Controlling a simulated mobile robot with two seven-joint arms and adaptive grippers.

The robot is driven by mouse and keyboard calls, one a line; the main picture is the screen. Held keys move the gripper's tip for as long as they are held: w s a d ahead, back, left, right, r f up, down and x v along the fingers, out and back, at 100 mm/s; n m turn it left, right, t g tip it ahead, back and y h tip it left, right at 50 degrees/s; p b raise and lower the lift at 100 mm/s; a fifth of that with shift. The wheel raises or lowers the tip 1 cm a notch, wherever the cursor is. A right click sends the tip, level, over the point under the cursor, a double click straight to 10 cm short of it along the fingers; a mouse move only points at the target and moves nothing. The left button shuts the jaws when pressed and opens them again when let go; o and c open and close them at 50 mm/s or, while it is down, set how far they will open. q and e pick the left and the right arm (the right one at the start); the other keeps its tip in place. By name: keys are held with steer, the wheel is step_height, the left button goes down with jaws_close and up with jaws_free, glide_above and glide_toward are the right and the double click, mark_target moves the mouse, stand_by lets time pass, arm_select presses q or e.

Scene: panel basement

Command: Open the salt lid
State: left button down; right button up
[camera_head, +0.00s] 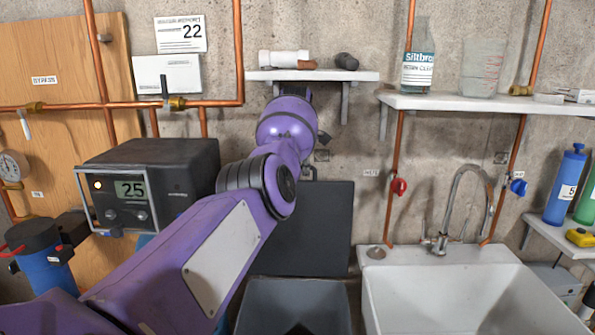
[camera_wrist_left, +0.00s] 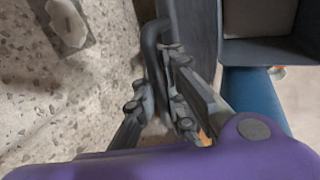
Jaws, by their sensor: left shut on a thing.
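The salt lid (camera_head: 318,225) is a dark grey panel standing upright against the wall behind the open grey salt bin (camera_head: 341,300). A dark handle (camera_head: 309,171) sits at the lid's top edge. The handle (camera_wrist_left: 150,50) also shows in the left wrist view as a bent bar beside the lid's edge (camera_wrist_left: 200,35). My left gripper (camera_wrist_left: 157,88) is shut on this handle, with a finger on each side. In the head view my purple arm hides most of that gripper. My right gripper is not in view.
A white sink (camera_head: 465,295) with a tap stands right of the bin. A shelf (camera_head: 312,76) with small items is above the lid. A dark device reading 25 (camera_head: 150,180) is at left. Copper pipes run along the wall.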

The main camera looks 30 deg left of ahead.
arm_select(q)
steer(key=shift+r, duration=0.5)
steer(key=c, duration=1.8)
jaws_free()
steer(key=shift+s+d+f, duration=0.1)
steer(key=shift+s, duration=0.05)
steer(key=shift+f, duration=0.25)
